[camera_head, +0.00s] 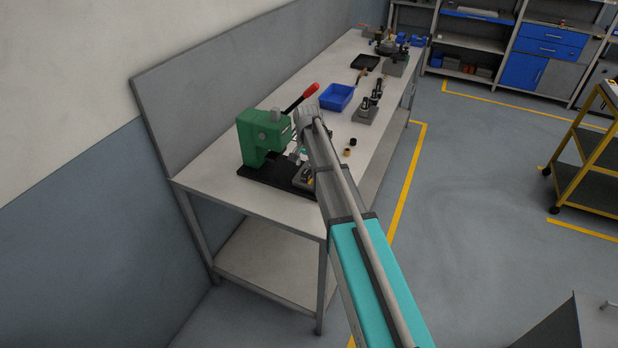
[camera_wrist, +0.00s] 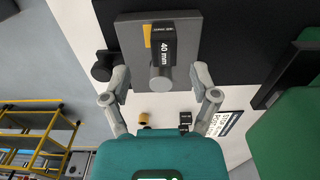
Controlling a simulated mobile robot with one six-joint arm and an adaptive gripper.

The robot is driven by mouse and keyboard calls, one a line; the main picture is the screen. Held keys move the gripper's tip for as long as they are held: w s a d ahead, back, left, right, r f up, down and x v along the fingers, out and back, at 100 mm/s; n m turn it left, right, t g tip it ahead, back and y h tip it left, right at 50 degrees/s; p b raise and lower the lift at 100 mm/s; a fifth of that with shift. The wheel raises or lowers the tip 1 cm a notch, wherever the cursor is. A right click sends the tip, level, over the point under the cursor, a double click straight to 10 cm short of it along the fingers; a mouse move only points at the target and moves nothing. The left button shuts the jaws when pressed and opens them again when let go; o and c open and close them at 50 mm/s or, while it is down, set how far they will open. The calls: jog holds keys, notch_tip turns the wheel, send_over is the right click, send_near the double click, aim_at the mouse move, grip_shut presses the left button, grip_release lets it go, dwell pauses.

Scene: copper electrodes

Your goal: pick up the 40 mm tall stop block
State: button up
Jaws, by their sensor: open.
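In the wrist view, a black block labelled "40 mm" (camera_wrist: 163,42) sits on a grey plate (camera_wrist: 130,38), with a yellow patch beside it. A grey rounded piece (camera_wrist: 161,80) shows at its near end; I cannot tell whether it is part of the block. My gripper (camera_wrist: 160,76) is open, one finger on each side of that grey piece, and nothing is held. The fingertips show apart from the black block in the picture. In the head view my arm covers most of the gripper, and the block cannot be made out clearly.
A green press (camera_head: 262,140) with a red-tipped lever stands beside the work spot on a black base. Small black and tan pieces (camera_head: 347,152) lie to the right. A blue bin (camera_head: 337,96) and a black tray (camera_head: 365,62) stand farther along the bench (camera_head: 222,192).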

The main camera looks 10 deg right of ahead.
aim_at(306, 172)
jog(key=shift+f, duration=0.1)
jog(key=shift+a+f+b, duration=0.2)
jog(key=shift+f+b, duration=2.35)
jog(key=shift+b, duration=0.1)
grip_shut()
